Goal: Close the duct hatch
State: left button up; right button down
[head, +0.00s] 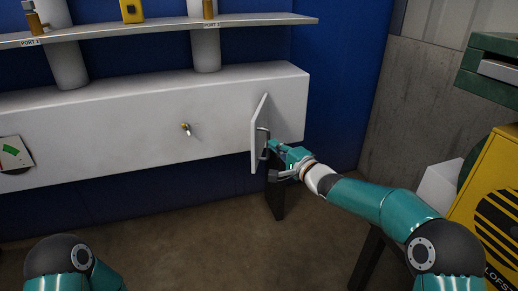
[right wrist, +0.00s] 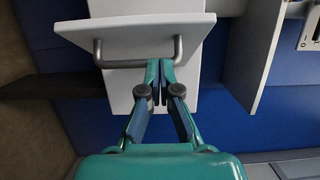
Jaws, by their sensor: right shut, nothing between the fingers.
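The white duct hatch (head: 258,138) stands open, sticking out from the front of the long white duct (head: 110,125) near its right end. Its bar handle (head: 263,130) faces right. My right gripper (head: 271,145) is at the handle side of the hatch, with its fingers shut and empty. In the right wrist view the hatch (right wrist: 125,35) and its grey handle (right wrist: 122,64) lie just ahead of the fingertips (right wrist: 160,64), which are near one end of the handle. I cannot tell whether they touch it. My left gripper is out of view.
A shelf (head: 260,21) runs above the duct, with pipes between them. A small knob (head: 186,128) sticks out of the duct front. A yellow machine (head: 490,205) and a green case (head: 492,70) stand at right. The floor (head: 190,230) in front is clear.

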aim_at(256, 139)
jog(key=a, duration=0.1)
jog(key=a+b, duration=0.1)
jog(key=a, duration=0.1)
jog(key=shift+w+a, duration=0.25)
jog(key=shift+a, duration=0.1)
